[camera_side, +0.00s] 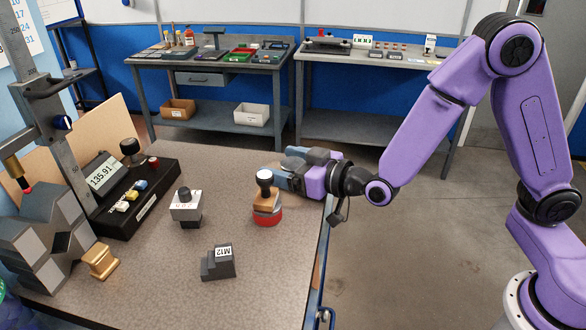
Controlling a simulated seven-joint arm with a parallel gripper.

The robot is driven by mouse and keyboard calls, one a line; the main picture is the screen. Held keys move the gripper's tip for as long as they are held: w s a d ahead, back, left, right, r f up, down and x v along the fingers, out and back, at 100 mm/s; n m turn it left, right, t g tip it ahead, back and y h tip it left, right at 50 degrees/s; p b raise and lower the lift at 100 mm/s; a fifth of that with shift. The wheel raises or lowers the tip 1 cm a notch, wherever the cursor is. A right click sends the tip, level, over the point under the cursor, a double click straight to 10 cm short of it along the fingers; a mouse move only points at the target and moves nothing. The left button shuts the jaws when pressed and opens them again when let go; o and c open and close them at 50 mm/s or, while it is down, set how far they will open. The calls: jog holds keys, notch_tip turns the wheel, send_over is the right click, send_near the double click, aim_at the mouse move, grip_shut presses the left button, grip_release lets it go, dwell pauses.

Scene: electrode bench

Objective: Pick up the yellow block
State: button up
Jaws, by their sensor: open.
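A small gold-yellow block (100,261) with a waisted, spool-like side sits on the speckled table at the lower left, beside a large grey faceted block (48,238). It is the only loose yellowish block I can make out. My gripper (281,172) is at the table's right edge, pointing left, behind the stamp. It is open, with nothing visible between the fingers, and is far from the gold-yellow block. The stamp partly hides the fingertip area.
A black-knobbed stamp on a red base (267,212), a grey-white block (187,208) and a dark stepped block marked M12 (218,263) stand between my gripper and the gold-yellow block. A black display unit (137,200) and a tall measuring column (60,130) are at left.

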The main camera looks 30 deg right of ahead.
jog(key=c, duration=1.4)
jog(key=shift+r, duration=0.1)
jog(key=shift+c, duration=0.2)
jog(key=shift+r, duration=0.1)
